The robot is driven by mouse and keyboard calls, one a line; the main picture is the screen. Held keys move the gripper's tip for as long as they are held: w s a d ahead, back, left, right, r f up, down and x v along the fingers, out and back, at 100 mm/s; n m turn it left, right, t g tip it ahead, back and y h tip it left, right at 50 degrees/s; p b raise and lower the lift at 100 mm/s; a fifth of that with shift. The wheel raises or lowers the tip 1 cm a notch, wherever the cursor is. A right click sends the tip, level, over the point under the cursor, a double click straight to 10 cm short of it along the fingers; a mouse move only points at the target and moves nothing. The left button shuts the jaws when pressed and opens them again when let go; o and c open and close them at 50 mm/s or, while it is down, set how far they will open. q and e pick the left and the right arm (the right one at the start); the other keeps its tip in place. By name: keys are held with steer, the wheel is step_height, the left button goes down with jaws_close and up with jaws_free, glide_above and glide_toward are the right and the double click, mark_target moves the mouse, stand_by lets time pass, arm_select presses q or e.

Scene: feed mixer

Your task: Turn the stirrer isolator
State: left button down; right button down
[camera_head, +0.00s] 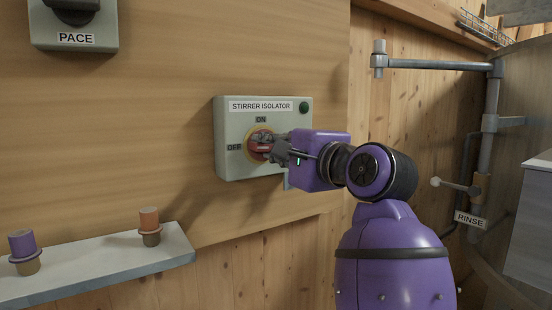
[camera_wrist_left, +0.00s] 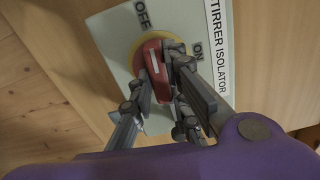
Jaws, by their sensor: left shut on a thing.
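The stirrer isolator is a pale grey-green box (camera_head: 235,168) on the wooden wall, labelled STIRRER ISOLATOR. Its red knob (camera_head: 259,148) sits on a yellow disc, with OFF to its left and ON above it. In the left wrist view the red knob (camera_wrist_left: 153,57) carries a white line that points roughly towards OFF. My left gripper (camera_head: 269,148) reaches the knob from the right. In the left wrist view the left gripper (camera_wrist_left: 164,82) is shut on the knob, with fingers on both sides. The fingers hide part of the knob. My right gripper is not in view.
A green round button or lamp (camera_head: 304,107) is at the box's upper right. A PACE box (camera_head: 75,30) is at upper left. A shelf (camera_head: 90,272) below holds a purple-topped piece (camera_head: 23,246) and an orange-topped piece (camera_head: 149,222). Pipes (camera_head: 435,65) and a RINSE label (camera_head: 469,219) stand at right.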

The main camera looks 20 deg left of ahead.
arm_select(q)
steer(key=shift+n+b, duration=0.3)
steer(key=shift+n, duration=0.2)
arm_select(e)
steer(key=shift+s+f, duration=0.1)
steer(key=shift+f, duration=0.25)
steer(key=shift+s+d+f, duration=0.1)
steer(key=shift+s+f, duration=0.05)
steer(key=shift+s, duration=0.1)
arm_select(q)
steer(key=c, duration=1.7)
jaws_free()
steer(key=shift+d, duration=0.1)
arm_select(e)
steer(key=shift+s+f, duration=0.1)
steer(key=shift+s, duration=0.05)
arm_select(q)
steer(key=v, duration=1.2)
steer(key=shift+s, duration=0.1)
